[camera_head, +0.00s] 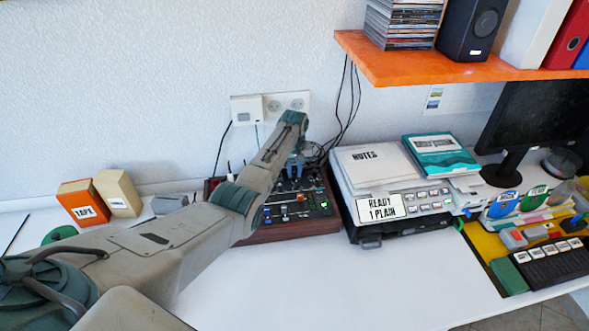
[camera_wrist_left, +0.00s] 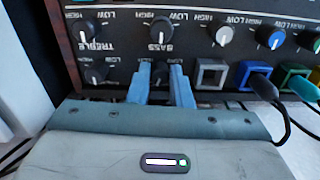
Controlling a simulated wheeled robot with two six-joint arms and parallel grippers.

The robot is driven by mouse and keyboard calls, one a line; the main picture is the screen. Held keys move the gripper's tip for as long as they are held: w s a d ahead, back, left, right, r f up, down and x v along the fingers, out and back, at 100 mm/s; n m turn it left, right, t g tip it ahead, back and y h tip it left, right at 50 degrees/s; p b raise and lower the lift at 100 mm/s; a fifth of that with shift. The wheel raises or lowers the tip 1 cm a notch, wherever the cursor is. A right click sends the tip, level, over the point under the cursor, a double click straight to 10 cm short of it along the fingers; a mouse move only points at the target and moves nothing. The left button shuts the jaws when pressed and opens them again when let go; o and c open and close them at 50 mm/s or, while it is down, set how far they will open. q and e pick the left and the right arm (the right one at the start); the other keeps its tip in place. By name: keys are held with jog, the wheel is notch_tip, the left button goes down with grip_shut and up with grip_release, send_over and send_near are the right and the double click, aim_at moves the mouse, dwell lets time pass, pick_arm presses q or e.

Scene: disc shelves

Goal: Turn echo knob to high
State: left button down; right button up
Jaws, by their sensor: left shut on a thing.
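The mixer (camera_head: 290,235) with wood sides stands on the white desk against the wall. Its panel (camera_wrist_left: 125,55) appears upside down in the left wrist view. My left gripper (camera_head: 294,168) reaches down onto the panel. In the wrist view its two blue fingers (camera_wrist_left: 164,84) are shut on a dark knob (camera_wrist_left: 160,68) in the lower row, in line with the knob above marked BASS. The fingers and wrist hide most of this knob, its pointer and its name. I cannot read an ECHO label. My right gripper is not in view.
Other knobs (camera_wrist_left: 161,30) and square buttons (camera_wrist_left: 211,74) sit close to the fingers. Plugged cables (camera_wrist_left: 262,85) stick out at right. A printer-like machine (camera_head: 400,205) stands right of the mixer. An orange shelf (camera_head: 440,65) hangs above. The front desk is clear.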

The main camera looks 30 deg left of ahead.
pick_arm(q)
jog(key=m+p, duration=0.1)
jog(key=m, duration=0.3)
jog(key=shift+r+m+p, duration=0.15)
jog(key=shift+m+p, duration=0.15)
jog(key=m, duration=0.2)
jog(key=shift+a+m+p, duration=0.1)
jog(key=shift+m+p, duration=0.2)
jog(key=shift+m, duration=1.5)
jog(key=c, duration=1.4)
grip_release()
jog(key=shift+o, duration=0.4)
jog(key=shift+a+r, duration=0.1)
jog(key=shift+w+p, duration=0.1)
jog(key=shift+p, duration=0.2)
